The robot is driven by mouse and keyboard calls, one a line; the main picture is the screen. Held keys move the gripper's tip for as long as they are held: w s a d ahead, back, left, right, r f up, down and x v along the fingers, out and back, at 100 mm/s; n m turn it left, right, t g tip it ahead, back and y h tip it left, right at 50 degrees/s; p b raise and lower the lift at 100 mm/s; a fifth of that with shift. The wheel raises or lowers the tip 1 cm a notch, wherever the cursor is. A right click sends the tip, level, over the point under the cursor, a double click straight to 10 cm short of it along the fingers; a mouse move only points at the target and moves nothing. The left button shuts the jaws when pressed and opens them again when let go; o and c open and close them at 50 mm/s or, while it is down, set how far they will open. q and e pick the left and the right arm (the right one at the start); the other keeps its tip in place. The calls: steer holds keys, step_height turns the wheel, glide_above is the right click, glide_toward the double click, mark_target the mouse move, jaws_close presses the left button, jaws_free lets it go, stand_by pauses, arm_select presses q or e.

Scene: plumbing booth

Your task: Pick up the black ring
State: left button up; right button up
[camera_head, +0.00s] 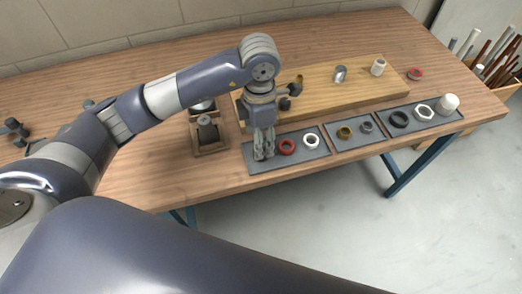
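A black ring (393,121) lies flat at the left end of the right-hand grey mat (419,127), beside a white hex nut (417,113). Nothing touches it from above. A smaller dark grey ring (366,127) lies on the middle mat, next to a brass-coloured ring (344,132). My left gripper (264,157) points down over the left end of the left-hand mat, just left of a red ring (286,146) and well left of the black ring. Its fingers look close together, but their gap is too small to judge. My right gripper is out of view.
A white ring (310,141) lies on the left-hand mat, and a white cap (449,104) on the right-hand one. A wooden stand (210,148) is left of the gripper.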

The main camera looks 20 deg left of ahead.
arm_select(q)
steer(key=f+p, duration=0.1)
steer(key=f, duration=0.1)
steer(key=f+p, duration=0.1)
steer(key=f, duration=0.1)
steer(key=shift+d+f, duration=0.2)
steer(key=shift+f, duration=0.45)
steer(key=c, duration=0.9)
